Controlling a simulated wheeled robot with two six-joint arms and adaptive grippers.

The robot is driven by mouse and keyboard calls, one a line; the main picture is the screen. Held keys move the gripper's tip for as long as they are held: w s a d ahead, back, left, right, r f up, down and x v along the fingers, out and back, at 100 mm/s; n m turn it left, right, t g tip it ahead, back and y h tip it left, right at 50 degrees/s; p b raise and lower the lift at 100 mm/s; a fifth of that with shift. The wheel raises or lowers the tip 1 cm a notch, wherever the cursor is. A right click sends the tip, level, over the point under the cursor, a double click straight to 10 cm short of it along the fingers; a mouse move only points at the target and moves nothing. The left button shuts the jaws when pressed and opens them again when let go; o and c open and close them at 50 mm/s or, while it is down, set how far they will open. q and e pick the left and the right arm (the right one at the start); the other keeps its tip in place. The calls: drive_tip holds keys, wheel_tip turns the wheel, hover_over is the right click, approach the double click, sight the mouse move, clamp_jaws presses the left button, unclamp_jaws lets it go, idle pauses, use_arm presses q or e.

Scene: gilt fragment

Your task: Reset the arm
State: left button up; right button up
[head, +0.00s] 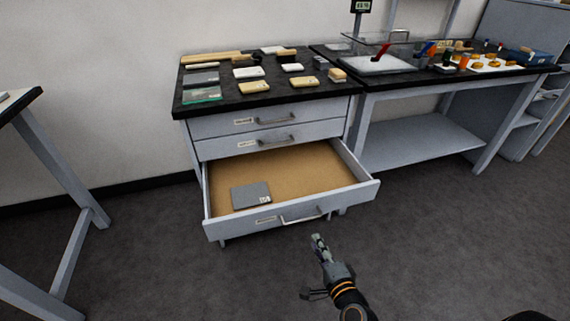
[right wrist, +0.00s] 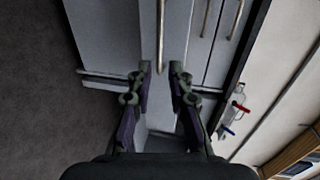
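My right gripper (head: 318,242) is in front of the open bottom drawer (head: 292,222), near and below its handle (head: 303,217). In the right wrist view its two fingers (right wrist: 163,68) are parted, with nothing seen gripped. The drawer handle (right wrist: 160,35) shows beyond the fingertips, in line with the gap; the exact distance is hard to tell. The drawer is pulled out, with a grey flat box (head: 251,194) lying inside at its front left. My left gripper is out of view.
The drawer cabinet's black top (head: 222,115) carries several boxes and flat pieces. Two upper drawers (head: 262,123) are shut. A second bench (head: 420,85) stands at right, and a table leg (head: 62,160) at left. The floor (head: 180,280) in front is clear.

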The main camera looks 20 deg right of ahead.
drive_tip(key=s+a+f+n+g+y, duration=0.1)
drive_tip(key=s+a+f+n+g, duration=0.1)
drive_tip(key=f+n+g, duration=0.3)
drive_tip(key=s+a+f+n+y, duration=0.1)
drive_tip(key=a+f+n+y, duration=0.1)
drive_tip(key=f+n, duration=0.35)
drive_tip(key=s+d+f+n+g+h, duration=0.2)
drive_tip(key=s+d+f+n+g, duration=0.15)
drive_tip(key=s+f, duration=0.3)
drive_tip(key=s+d+f+n+g+h, duration=0.1)
drive_tip(key=s+d+f+n+g, duration=0.2)
drive_tip(key=s+f+g, duration=0.35)
use_arm(q)
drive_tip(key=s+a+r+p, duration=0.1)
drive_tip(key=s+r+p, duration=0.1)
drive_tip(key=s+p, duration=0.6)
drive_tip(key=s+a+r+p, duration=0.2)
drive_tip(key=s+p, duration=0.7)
drive_tip(key=p, duration=0.6)
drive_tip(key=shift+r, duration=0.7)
use_arm(e)
drive_tip(key=s+d+r, duration=0.1)
drive_tip(key=s+d, duration=0.1)
drive_tip(key=s, duration=0.6)
drive_tip(key=s+d+r+n+h, duration=0.1)
drive_tip(key=s+d+r, duration=0.1)
drive_tip(key=s, duration=0.7)
drive_tip(key=shift+s+d+r+t, duration=0.2)
drive_tip(key=shift+d+t, duration=0.1)
drive_tip(key=shift+d, duration=0.2)
